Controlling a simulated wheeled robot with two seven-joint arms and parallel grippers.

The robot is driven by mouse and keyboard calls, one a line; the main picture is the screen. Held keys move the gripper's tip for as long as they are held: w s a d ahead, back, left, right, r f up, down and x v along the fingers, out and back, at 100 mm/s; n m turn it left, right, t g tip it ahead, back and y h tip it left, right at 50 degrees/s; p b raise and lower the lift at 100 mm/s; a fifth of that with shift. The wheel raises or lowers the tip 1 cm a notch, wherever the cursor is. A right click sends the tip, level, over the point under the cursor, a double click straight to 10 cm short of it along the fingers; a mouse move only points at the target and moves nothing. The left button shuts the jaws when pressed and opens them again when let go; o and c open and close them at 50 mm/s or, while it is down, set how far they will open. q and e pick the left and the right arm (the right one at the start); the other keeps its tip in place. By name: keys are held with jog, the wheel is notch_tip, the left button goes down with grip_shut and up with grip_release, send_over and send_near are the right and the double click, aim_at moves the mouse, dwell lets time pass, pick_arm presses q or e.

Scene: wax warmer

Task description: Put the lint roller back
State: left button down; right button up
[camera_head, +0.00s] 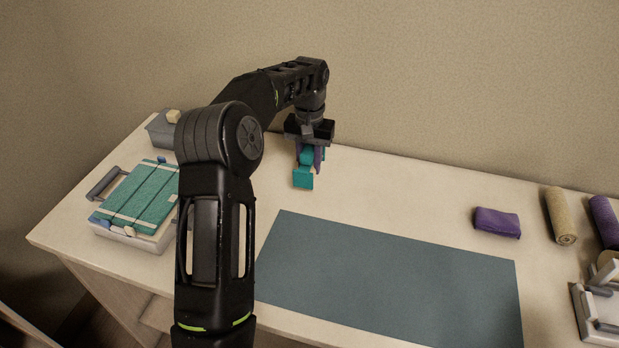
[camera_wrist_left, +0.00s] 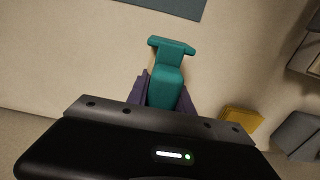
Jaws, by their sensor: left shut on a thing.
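A teal T-shaped thing (camera_head: 303,181), which looks like the lint roller, is held in my left gripper (camera_head: 311,153) near the back of the table. The left gripper's purple fingers are shut on it from both sides. In the left wrist view the lint roller (camera_wrist_left: 168,82) sticks out from between the fingers, with its wider end away from the gripper. I cannot tell whether it touches the table. My right gripper is not in view.
A blue-grey mat (camera_head: 390,280) lies in front. A pale tray (camera_head: 128,238) with a teal panel stands left, a grey bin (camera_head: 161,131) behind it. A yellow block (camera_wrist_left: 240,121) shows in the wrist view. A purple bundle (camera_head: 497,222) and beige roll (camera_head: 560,216) lie right.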

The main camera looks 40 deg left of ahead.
pick_arm(q)
jog(key=shift+f, duration=0.65)
notch_tip(320, 180, down, 3)
jog(key=shift+r+p, duration=0.1)
jog(key=shift+p, duration=0.4)
jog(key=shift+f, duration=0.45)
jog(key=shift+f, duration=0.15)
jog(key=c, duration=1.1)
grip_release()
